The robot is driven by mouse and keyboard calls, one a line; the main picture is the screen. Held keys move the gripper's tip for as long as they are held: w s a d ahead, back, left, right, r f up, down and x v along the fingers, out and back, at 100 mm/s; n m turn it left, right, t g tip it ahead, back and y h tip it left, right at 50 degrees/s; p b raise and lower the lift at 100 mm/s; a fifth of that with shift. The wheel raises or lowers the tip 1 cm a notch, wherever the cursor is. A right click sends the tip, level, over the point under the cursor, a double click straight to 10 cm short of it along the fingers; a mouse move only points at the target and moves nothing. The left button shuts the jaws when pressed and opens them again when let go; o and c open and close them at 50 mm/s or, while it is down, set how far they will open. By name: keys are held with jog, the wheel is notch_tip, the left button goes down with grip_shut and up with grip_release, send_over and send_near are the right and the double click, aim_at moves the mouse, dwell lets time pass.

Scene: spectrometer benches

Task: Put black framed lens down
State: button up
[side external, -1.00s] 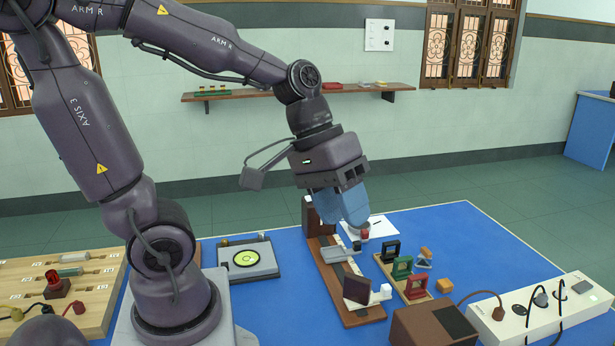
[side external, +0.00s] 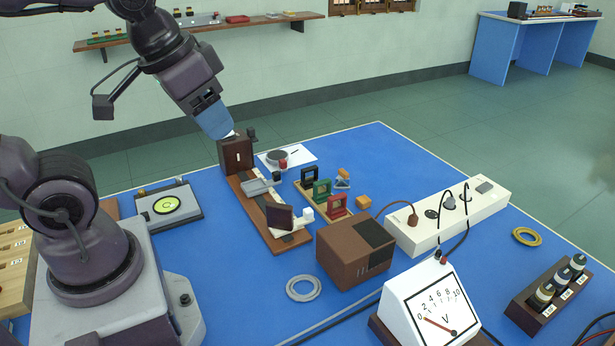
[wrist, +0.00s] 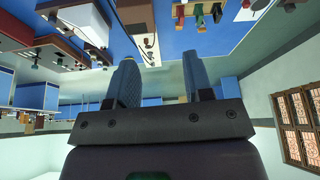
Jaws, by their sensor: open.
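The black framed lens (side external: 310,176) stands upright at the back end of a small wooden rack (side external: 328,214), beside the green framed lens (side external: 322,191) and the red framed one (side external: 337,207). My gripper (side external: 226,134) is up at the left, over the far end of the wooden bench, apart from the rack. In the wrist view my gripper's (wrist: 158,60) two blue fingers are spread with nothing between them. The colored frames show small at the top of the wrist view, with the green one (wrist: 200,18) in the middle.
A wooden bench (side external: 262,220) with a tall brown block (side external: 236,153) lies left of the rack. A brown box (side external: 355,250), a voltmeter (side external: 432,308) and a white power strip (side external: 450,215) stand in front and right. Blue table is clear at the back right.

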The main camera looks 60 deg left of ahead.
notch_tip(320, 180, down, 5)
jog(key=w+a+n+g+h, duration=0.1)
jog(key=a+n+g, duration=0.2)
jog(key=n+t+h, duration=0.3)
jog(key=n+t, duration=0.8)
jog(key=n, duration=1.7)
send_near(304, 170)
jog(key=s+d, duration=0.1)
jog(key=d, duration=0.1)
jog(key=s+d, duration=0.2)
jog(key=s+d+r, duration=0.1)
jog(key=s+d, duration=0.1)
jog(key=d, duration=0.1)
jog(key=a+n+y, duration=0.1)
jog(key=a, duration=0.1)
jog(key=w+a+n+y, duration=0.1)
jog(key=a+n+y, duration=0.1)
jog(key=shift+w+a+f+n+t, duration=0.1)
jog(key=shift+w+a+n+t, duration=0.1)
jog(key=shift+n+t, duration=0.15)
jog(key=shift+w+a+y, duration=0.2)
jog(key=shift+y, duration=0.1)
jog(key=x, duration=1.2)
jog(key=shift+w+d, duration=0.1)
jog(key=shift+w, duration=0.1)
grip_shut()
